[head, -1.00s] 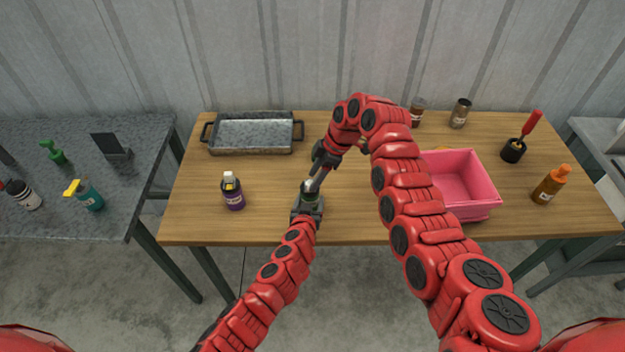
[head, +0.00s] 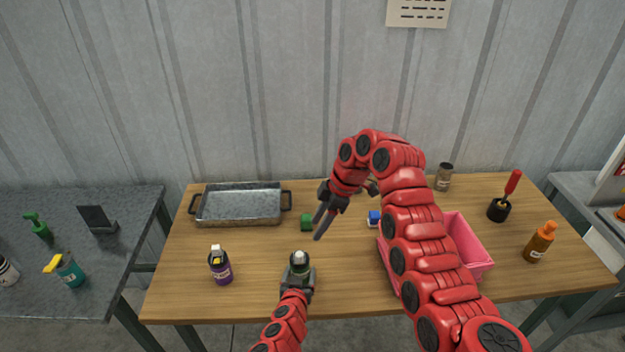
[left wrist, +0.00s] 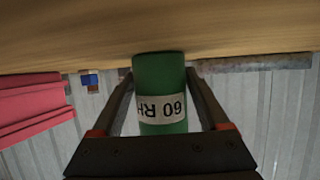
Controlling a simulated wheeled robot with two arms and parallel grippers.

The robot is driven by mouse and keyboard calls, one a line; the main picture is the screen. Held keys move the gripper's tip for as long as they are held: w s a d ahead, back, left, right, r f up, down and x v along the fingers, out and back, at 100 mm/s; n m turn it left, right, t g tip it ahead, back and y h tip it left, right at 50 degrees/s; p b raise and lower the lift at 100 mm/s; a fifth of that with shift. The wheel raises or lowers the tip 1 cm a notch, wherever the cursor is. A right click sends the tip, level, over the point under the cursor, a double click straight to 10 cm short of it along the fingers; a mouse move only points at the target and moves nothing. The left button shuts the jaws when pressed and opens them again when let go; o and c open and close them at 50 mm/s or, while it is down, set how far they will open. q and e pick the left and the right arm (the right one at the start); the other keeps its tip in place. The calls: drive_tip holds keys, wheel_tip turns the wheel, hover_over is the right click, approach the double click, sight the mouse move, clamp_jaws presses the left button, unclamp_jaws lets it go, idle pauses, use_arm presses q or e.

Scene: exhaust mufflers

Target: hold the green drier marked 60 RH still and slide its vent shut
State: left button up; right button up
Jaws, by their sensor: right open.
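The green drier marked 60 RH (left wrist: 160,85) stands between the fingers of my left gripper (left wrist: 161,100) in the left wrist view, its label upside down there. In the head view the drier (head: 300,268) shows a grey, rounded top with a dark part. My left gripper (head: 298,279) is shut around its sides near the front of the table. My right gripper (head: 324,221) is open and empty, above and to the right of the drier, apart from it. I cannot tell how the vent stands.
A green block-like item (head: 306,222) and a blue-and-white one (head: 374,219) are on the wooden table (head: 200,300). An orange bottle (head: 539,243) stands far right.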

use_arm(q)
drive_tip(key=shift+o, duration=1.3)
drive_tip(key=shift+s, duration=0.1)
